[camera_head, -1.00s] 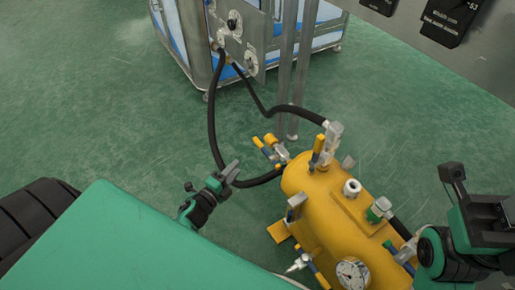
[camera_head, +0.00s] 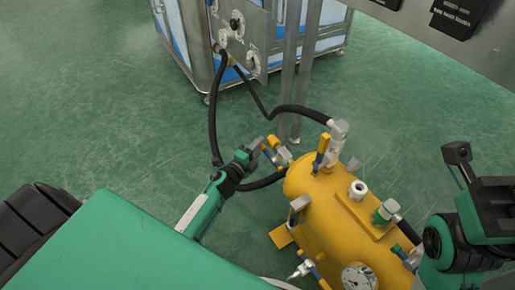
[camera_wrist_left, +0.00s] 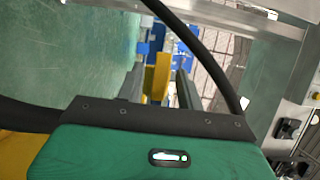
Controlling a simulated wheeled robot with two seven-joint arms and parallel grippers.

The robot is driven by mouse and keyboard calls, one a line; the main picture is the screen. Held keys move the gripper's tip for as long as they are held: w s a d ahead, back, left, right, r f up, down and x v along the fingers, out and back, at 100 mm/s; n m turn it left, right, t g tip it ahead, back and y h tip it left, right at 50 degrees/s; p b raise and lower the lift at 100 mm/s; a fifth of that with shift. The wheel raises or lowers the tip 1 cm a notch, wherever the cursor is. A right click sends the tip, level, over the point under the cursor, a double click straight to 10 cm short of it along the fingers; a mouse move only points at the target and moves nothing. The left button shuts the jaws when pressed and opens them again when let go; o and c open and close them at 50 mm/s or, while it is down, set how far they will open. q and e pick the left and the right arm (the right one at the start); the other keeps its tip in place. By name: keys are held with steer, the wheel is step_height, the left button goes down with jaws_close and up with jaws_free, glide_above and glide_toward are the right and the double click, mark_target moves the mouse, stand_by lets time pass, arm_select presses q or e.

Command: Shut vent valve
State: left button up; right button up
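A yellow tank (camera_head: 315,215) stands at the lower right in the head view with several valves and fittings. A small valve with a yellow part and a blue lever (camera_head: 277,150) sits at its upper left end; I cannot tell from a label whether it is the vent valve. My left gripper (camera_head: 254,150) is close to the left of that valve. In the left wrist view, the dark fingers (camera_wrist_left: 166,88) are apart, with yellow and blue parts (camera_wrist_left: 157,75) showing between and beyond them. Contact is unclear. My right gripper (camera_head: 456,165) is at the right edge, its fingertips unclear.
An upright yellow-handled valve (camera_head: 322,150) and a pressure gauge (camera_head: 358,277) are on the tank. Black hoses (camera_head: 213,115) run from the panel of a blue and metal cabinet (camera_head: 195,50) down to the tank area. Open green floor lies to the left.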

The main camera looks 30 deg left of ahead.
arm_select(q)
jaws_close()
